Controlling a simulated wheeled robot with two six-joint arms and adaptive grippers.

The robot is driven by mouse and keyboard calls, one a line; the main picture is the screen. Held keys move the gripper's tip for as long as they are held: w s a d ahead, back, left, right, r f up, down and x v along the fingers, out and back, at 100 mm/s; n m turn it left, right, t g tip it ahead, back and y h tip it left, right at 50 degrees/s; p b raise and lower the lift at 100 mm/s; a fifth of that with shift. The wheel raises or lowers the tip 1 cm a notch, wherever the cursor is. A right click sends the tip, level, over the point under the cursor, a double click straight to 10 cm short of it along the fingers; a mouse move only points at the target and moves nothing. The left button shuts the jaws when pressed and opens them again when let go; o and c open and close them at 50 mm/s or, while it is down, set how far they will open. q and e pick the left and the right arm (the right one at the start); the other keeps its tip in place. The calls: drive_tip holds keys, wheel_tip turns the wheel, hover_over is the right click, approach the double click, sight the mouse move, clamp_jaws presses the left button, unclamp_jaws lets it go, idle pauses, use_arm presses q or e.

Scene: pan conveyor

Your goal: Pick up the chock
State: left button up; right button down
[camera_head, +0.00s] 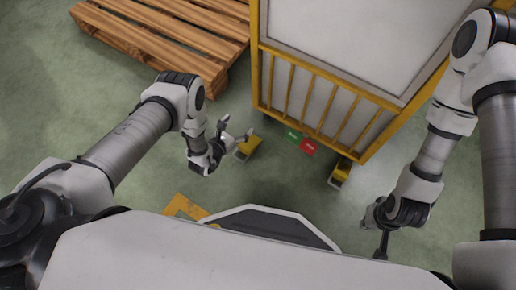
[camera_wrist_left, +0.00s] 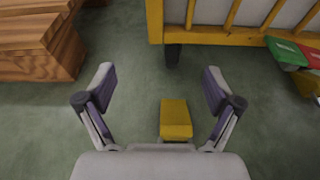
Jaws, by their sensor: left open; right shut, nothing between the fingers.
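A yellow chock (camera_head: 249,147) lies on the green floor by the near left corner of the caged cart. In the left wrist view the chock (camera_wrist_left: 176,118) shows between my finger bases, right of centre. My left gripper (camera_head: 236,129) is open and empty beside the chock; its spread fingertips (camera_wrist_left: 158,76) point toward the cart. Whether a finger touches the chock I cannot tell. A second yellow chock-like block (camera_head: 340,174) sits by the cart's near right corner. My right gripper (camera_head: 381,246) is shut and empty, pointing down at the right.
The yellow-framed cart (camera_head: 321,79) stands ahead, with a green pedal (camera_head: 292,136) and a red pedal (camera_head: 308,147) at its lower edge. A wooden pallet (camera_head: 165,35) lies at the back left. A yellow piece (camera_head: 187,207) lies nearby. Floor between pallet and cart is clear.

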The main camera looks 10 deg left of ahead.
sight(244, 150)
use_arm(q)
drive_tip(key=shift+g, duration=0.7)
drive_tip(key=s+f+b, duration=0.1)
drive_tip(key=s+f, duration=0.1)
drive_tip(key=f, duration=0.2)
drive_tip(key=s+f+b, duration=0.1)
drive_tip(key=s+f, duration=0.1)
drive_tip(key=f, duration=0.2)
drive_tip(key=s+f+b, duration=0.2)
drive_tip(key=f, duration=0.2)
drive_tip(key=shift+s+d+f, duration=0.15)
drive_tip(key=shift+d+f, duration=0.15)
drive_tip(key=b+x, duration=0.5)
drive_tip(key=x, duration=0.2)
drive_tip(key=shift+f, duration=0.2)
drive_tip(key=shift+d, duration=0.1)
drive_tip(key=shift+r, duration=0.2)
drive_tip(key=shift+c, duration=0.4)
drive_tip(key=c, duration=1.4)
use_arm(e)
wheel_tip(244, 150, down, 12)
drive_tip(key=shift+f, duration=0.15)
